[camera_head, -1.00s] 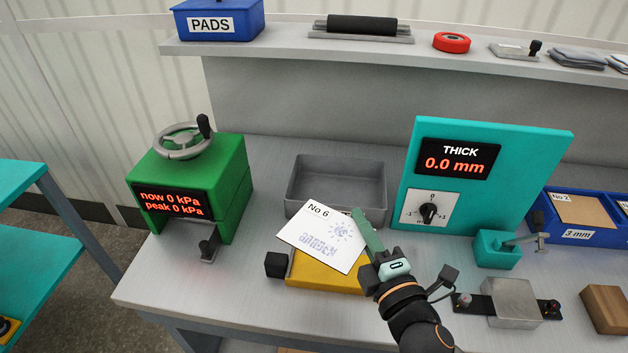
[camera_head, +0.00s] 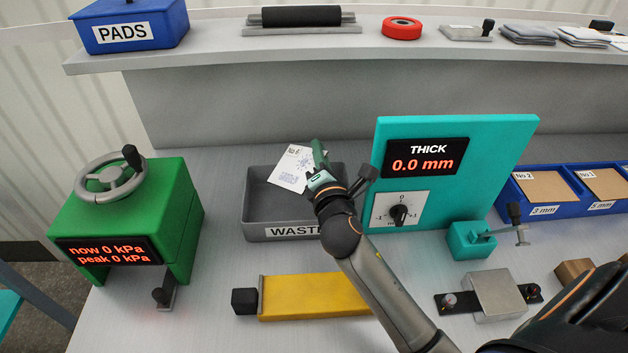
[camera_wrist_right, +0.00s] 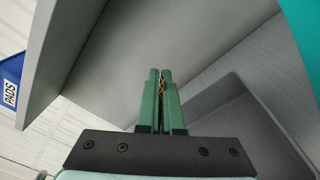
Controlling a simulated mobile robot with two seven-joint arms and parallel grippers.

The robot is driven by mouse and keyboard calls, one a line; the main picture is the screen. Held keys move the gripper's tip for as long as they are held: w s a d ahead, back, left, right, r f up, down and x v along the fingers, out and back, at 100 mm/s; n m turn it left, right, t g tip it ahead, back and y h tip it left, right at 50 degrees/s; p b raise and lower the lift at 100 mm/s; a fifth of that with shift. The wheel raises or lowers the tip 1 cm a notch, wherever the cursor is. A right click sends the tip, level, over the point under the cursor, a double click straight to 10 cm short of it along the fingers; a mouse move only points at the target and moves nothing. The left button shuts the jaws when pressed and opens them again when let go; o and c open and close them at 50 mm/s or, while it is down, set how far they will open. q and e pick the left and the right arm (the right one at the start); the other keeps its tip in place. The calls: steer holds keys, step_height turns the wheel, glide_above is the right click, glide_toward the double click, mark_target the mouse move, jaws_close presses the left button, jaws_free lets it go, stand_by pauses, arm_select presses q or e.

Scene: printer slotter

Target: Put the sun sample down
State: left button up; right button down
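The sun sample (camera_head: 291,168), a white card marked No 6 with a small purple print, is at my right gripper (camera_head: 318,154), over the grey waste tray (camera_head: 258,226). It is tilted and its right edge is at the green fingers. In the right wrist view the fingers (camera_wrist_right: 161,85) are nearly together, with a thin brownish edge between them. The card's face does not show there. The tray's inside looks empty where I can see it. My left gripper is not in view.
A teal thickness gauge (camera_head: 520,135) stands right of the tray, close to my right wrist. A green press (camera_head: 185,225) stands at the left. A yellow block (camera_head: 315,297) lies in front of the tray. A shelf edge (camera_head: 215,62) runs behind.

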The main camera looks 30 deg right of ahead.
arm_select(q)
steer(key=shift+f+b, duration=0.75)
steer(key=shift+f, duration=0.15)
arm_select(e)
steer(key=shift+f, duration=2.5)
steer(key=shift+f+b, duration=0.45)
steer(key=shift+f, duration=0.15)
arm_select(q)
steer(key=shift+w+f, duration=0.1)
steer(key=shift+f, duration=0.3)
arm_select(e)
steer(key=c, duration=1.1)
jaws_free()
